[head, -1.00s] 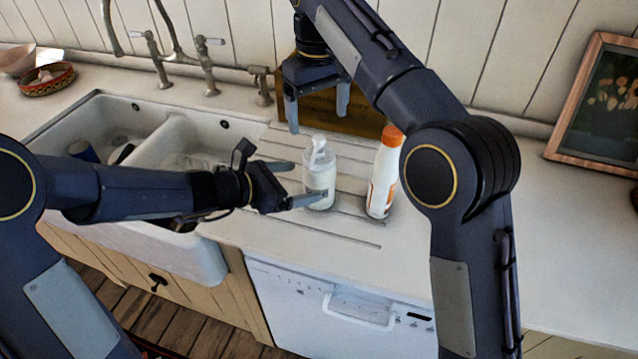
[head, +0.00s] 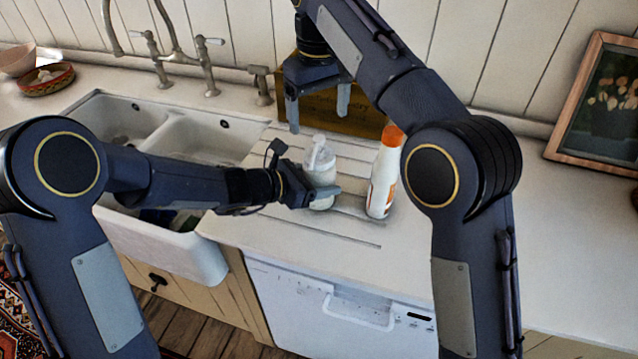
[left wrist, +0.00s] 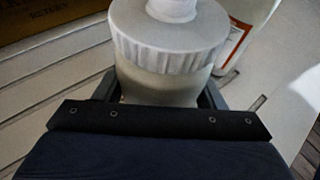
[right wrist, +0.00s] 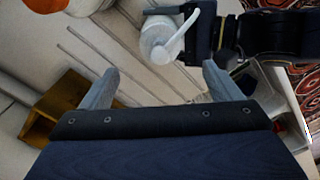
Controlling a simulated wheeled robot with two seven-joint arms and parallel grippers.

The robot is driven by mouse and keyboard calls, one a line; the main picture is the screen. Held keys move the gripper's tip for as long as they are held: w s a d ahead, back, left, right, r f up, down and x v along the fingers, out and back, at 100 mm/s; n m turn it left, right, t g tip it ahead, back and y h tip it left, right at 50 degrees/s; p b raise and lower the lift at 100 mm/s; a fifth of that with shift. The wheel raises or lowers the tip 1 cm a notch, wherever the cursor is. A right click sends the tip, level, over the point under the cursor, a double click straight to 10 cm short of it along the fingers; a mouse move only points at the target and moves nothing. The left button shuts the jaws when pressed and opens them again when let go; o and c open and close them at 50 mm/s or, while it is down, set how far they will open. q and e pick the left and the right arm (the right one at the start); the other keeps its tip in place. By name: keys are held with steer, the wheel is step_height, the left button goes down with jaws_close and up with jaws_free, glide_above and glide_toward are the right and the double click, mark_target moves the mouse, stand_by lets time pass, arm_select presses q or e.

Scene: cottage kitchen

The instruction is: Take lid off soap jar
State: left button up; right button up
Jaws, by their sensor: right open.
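The soap jar (head: 320,163) is a clear jar with pale contents and a white pump lid, upright on the grooved drainboard. My left gripper (head: 325,186) is around the jar's body, below the lid. In the left wrist view the white ribbed lid (left wrist: 168,42) is near, with a finger on each side of the body below it; I cannot tell whether they press on it. My right gripper (head: 318,113) is open and empty, pointing down above and behind the jar. In the right wrist view the pump lid (right wrist: 160,42) shows beyond the open fingers.
A white bottle with an orange cap (head: 384,172) stands close to the jar's right. A wooden box (head: 350,115) is behind, against the wall. The double sink (head: 200,140) lies left. A framed picture (head: 600,110) leans at the right. The counter in front is clear.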

mark_target(321, 152)
arm_select(q)
steer(key=c, duration=0.8)
arm_select(e)
steer(key=shift+s+d+r, duration=0.15)
steer(key=shift+s+r, duration=0.05)
steer(key=shift+r, duration=0.1)
arm_select(q)
steer(key=shift+c, duration=0.2)
arm_select(e)
steer(key=s+d+r+m+t+y, duration=0.1)
steer(key=s+d+r+t+y, duration=0.1)
steer(key=s+t, duration=0.25)
steer(key=x, duration=1.2)
steer(key=shift+s+d+f, duration=0.1)
steer(key=shift+s+f, duration=0.1)
steer(key=shift+s, duration=0.15)
steer(key=c, duration=1.2)
steer(key=shift+o, duration=0.2)
